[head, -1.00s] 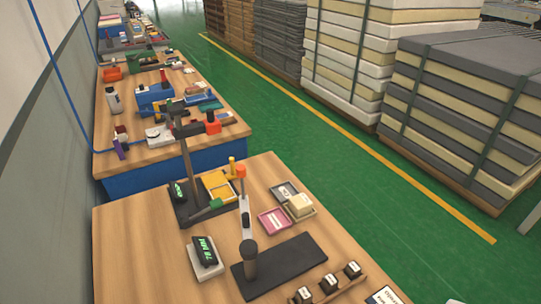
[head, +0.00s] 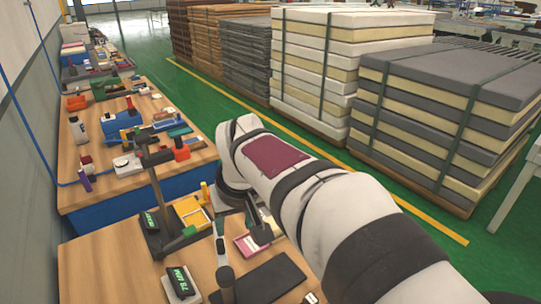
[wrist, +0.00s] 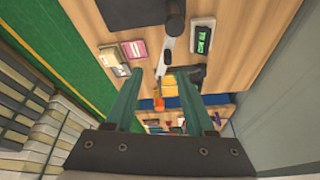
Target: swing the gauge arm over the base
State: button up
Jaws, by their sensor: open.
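The gauge arm (head: 219,243) is a narrow pale bar reaching from a dark upright post (head: 226,277) toward the far side of the table, off the plate. The base (head: 268,279) is a flat dark plate beside the post. The base (wrist: 130,12) shows at the top edge. My gripper (wrist: 157,80) is open and empty, its two green fingers apart and pointing toward the table. In the head view my arm partly hides it.
A display block reading "78 MM" (head: 181,284) sits left of the base. A dark upright stand (head: 160,205) and a yellow tray (head: 190,213) stand beyond. A pink tray (head: 250,244) lies near my gripper. Strapped mattress stacks (head: 440,120) stand across the green floor.

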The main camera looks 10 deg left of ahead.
aim_at(219, 242)
jog(key=shift+n, duration=0.5)
jog(key=a+x, duration=0.1)
jog(key=x, duration=0.4)
jog(key=w+a+x, duration=0.1)
jog(key=x, duration=0.5)
jog(key=a+r+x, duration=0.1)
jog(key=x, duration=0.4)
jog(key=shift+w+a+f, duration=0.15)
jog(key=shift+w+a, duration=0.15)
jog(key=shift+a, duration=0.05)
grip_shut()
